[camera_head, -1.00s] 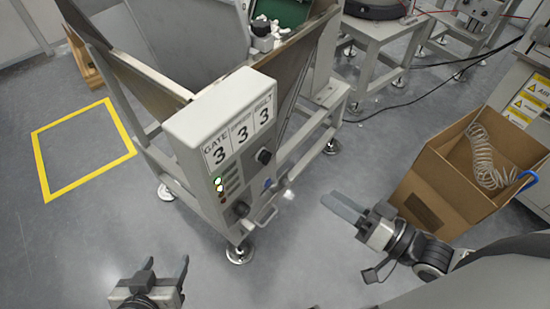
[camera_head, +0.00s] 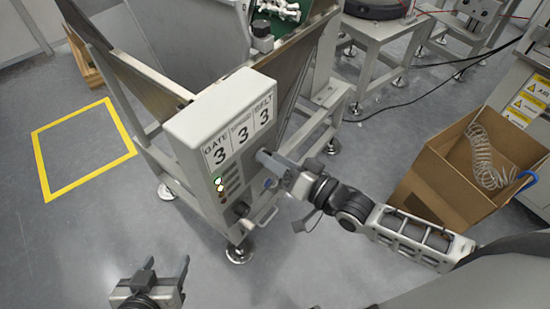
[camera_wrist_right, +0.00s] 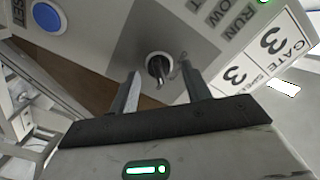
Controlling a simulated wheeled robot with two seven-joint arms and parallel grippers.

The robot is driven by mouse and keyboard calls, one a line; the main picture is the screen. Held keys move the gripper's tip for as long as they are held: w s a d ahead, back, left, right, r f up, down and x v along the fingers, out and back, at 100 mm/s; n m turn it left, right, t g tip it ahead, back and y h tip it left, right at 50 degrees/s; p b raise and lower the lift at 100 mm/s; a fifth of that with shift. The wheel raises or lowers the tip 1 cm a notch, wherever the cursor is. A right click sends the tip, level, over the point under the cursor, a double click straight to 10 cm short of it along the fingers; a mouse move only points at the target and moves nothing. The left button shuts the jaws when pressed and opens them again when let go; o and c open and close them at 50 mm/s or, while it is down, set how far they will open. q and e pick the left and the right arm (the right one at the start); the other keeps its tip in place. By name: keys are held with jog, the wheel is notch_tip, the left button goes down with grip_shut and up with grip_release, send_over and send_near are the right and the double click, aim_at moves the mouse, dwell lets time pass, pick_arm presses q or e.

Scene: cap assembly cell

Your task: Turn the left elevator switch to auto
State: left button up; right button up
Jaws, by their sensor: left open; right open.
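The control box (camera_head: 208,113) has a light front panel with GATE, a middle label and BELT, each over a 3. A dark rotary switch (camera_wrist_right: 158,68) shows in the right wrist view, between the two fingers of my open right gripper (camera_wrist_right: 160,85). In the head view that gripper (camera_head: 268,161) is at the panel's upper right and hides this switch. I cannot tell whether the fingers touch it. A second dark knob (camera_head: 241,209) is low on the panel. My left gripper (camera_head: 164,265) is open and empty, low in the head view, away from the box.
A blue button (camera_wrist_right: 47,17) is on the panel, and lit lamps (camera_head: 219,185) are on its left side. A handle (camera_head: 266,214) sticks out below. A cardboard box (camera_head: 440,175) with a coiled hose stands at right. Yellow tape (camera_head: 80,115) marks the floor at left.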

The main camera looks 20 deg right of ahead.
jog(key=c, duration=1)
jog(key=shift+n, duration=0.3)
jog(key=shift+a+n+p, duration=0.15)
jog(key=shift+n+p, duration=1.25)
jog(key=shift+n, duration=2.7)
jog(key=shift+s, duration=0.1)
jog(key=o, duration=1)
